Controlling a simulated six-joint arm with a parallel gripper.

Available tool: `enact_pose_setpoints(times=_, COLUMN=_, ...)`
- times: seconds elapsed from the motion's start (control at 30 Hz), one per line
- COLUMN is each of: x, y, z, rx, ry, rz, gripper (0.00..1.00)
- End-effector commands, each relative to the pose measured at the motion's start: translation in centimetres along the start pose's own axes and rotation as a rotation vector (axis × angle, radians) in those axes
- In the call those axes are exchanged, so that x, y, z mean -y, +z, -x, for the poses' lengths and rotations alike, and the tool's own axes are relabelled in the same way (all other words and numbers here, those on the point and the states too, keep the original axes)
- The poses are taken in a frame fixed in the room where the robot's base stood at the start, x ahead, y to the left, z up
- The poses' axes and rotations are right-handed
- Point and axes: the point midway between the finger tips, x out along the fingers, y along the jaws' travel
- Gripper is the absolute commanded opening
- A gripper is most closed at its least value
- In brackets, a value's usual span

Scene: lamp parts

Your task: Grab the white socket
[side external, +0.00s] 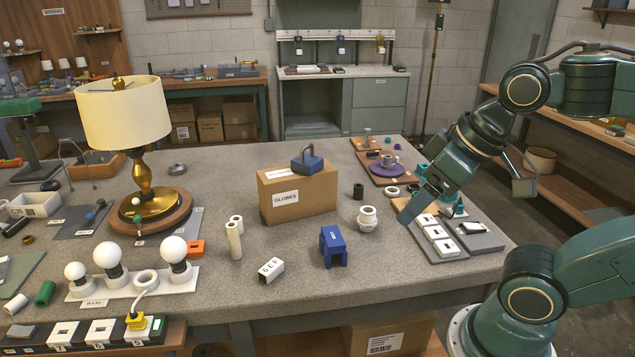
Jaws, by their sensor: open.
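A white socket-like part (367,220) with a ringed top stands upright on the grey table, right of the middle. My gripper (430,207) is open and empty, above the table to the right of this part and apart from it. One finger hangs toward the part; the other is partly hidden by the wrist.
A cardboard box (297,195) marked GLOBES stands left of the socket. A blue bracket (333,247) stands in front-left, and a black cylinder (358,191) and white ring (392,191) lie behind. The table in front of the socket is clear.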

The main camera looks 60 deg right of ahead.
Motion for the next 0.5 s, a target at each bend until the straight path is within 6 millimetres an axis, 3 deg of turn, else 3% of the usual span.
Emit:
enact_pose_setpoints(times=0.27, x=-0.6, y=-1.5, z=-0.3, rx=0.028, ry=0.016, rz=-0.084, gripper=0.77)
enact_pose_setpoints(times=0.5, x=-2.4, y=-4.7, z=-1.4, rx=0.084, ry=0.054, rz=-0.282, gripper=0.77)
